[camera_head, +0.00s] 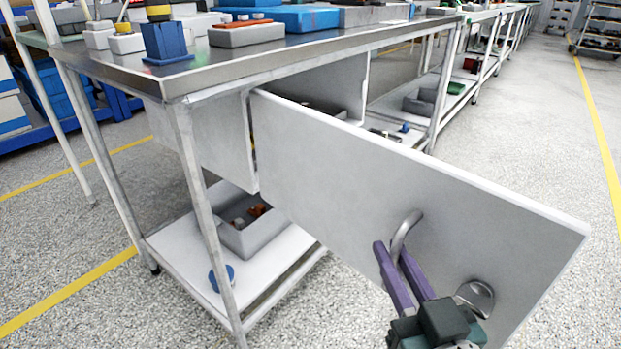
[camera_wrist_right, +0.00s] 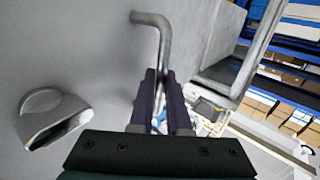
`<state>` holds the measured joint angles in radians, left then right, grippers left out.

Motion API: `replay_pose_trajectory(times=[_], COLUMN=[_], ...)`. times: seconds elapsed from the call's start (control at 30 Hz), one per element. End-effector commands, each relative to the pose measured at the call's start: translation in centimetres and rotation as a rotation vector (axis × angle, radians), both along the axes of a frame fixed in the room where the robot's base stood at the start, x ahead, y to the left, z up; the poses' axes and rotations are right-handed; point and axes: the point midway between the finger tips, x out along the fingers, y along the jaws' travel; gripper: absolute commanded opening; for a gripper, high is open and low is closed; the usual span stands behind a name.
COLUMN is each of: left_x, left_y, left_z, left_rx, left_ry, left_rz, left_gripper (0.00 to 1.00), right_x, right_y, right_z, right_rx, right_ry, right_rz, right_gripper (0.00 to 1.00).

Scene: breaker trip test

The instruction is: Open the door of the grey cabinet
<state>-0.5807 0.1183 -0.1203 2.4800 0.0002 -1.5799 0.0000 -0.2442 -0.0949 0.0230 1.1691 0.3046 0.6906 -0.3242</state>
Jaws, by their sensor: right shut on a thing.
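The grey cabinet (camera_head: 200,135) hangs under the metal workbench. Its door (camera_head: 350,165) stands wide open, swung out toward the lower right of the head view. A curved metal handle (camera_head: 402,232) sticks out from the door face; it also shows in the right wrist view (camera_wrist_right: 160,35). My right gripper (camera_head: 392,262) has purple fingers and is shut on the handle. In the right wrist view the fingers (camera_wrist_right: 162,95) close around the handle's bar. A rounded metal fitting (camera_head: 475,296) sits on the door beside the handle. My left gripper is not in view.
The workbench top (camera_head: 330,42) carries several boxes and a blue block (camera_head: 165,40). A grey bin (camera_head: 250,228) stands on the lower shelf (camera_head: 180,250). The bench leg (camera_head: 205,215) is left of the door. Speckled floor is free at the right (camera_head: 545,130).

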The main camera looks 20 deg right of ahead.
Motion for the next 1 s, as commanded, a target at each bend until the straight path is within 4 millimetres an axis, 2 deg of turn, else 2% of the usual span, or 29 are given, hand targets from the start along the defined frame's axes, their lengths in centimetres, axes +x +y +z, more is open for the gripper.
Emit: replay_pose_trajectory(times=[0.13, 0.17, 0.43, 0.73, 0.87, 1.0], left_x=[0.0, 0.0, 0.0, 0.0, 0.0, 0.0], left_y=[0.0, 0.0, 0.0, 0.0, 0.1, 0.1], left_z=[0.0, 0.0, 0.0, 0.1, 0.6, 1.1], left_rx=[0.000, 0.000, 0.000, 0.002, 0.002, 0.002], left_ry=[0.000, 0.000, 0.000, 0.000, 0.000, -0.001], left_rz=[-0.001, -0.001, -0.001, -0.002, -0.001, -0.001], left_gripper=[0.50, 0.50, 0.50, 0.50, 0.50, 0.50], right_x=[0.0, 0.0, 0.0, -0.5, -2.3, -5.2], right_y=[0.1, 0.1, 0.1, 0.1, 0.6, 1.3], right_z=[-0.3, -0.3, -0.2, -0.1, 0.0, 0.0], right_rx=[0.000, 0.000, 0.001, 0.001, 0.003, 0.002], right_ry=[0.010, 0.010, 0.005, 0.004, 0.007, 0.008], right_rz=[0.003, 0.003, 0.001, 0.000, 0.000, 0.000], right_gripper=[0.00, 0.16, 0.45, 0.45, 0.45, 0.45])
